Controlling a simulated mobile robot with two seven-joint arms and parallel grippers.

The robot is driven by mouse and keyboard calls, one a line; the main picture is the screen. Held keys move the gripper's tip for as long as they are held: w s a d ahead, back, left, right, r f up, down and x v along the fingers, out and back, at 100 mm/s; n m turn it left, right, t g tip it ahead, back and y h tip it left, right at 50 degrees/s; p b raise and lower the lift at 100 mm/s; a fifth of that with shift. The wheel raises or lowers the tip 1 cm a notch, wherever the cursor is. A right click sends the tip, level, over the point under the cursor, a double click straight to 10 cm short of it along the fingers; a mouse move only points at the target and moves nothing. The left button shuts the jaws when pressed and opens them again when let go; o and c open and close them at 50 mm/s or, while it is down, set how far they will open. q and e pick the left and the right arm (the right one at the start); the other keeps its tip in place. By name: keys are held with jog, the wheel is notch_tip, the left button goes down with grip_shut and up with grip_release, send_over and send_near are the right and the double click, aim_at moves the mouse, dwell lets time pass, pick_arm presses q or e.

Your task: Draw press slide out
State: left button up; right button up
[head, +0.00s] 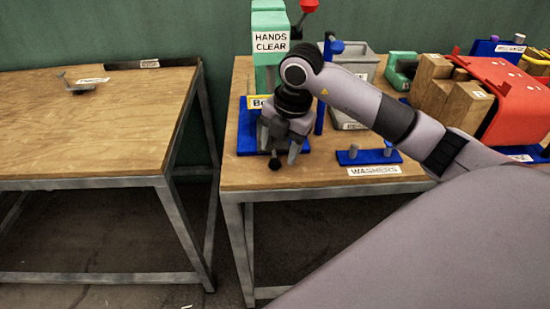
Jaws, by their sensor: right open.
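The green press (268,70) stands at the left end of the right-hand bench. It has a "HANDS CLEAR" sign, a red-knobbed lever (309,6) and a blue base (246,138). My right gripper (279,152) is in front of the press, pointing down, with its fingers apart. A black knob (275,164), apparently the slide's handle, shows at the fingertips. I cannot tell whether the fingers touch it. The gripper and wrist hide most of the slide and the lower press. My left gripper is not in view.
A blue washer holder (368,157) with grey pegs lies to the right, near the front edge. Behind my arm are a grey bin (364,63), wooden blocks (466,106) and a red curved cover (510,95). The left bench (90,140) is mostly clear; a gap separates the benches.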

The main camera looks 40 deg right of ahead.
aim_at(277, 160)
jog(key=shift+w+a+f, duration=0.1)
jog(key=shift+w+f, duration=0.1)
jog(key=shift+f, duration=0.85)
jog(key=shift+w+a+f, duration=0.1)
jog(key=shift+w+f, duration=0.05)
jog(key=shift+f, duration=0.9)
grip_shut()
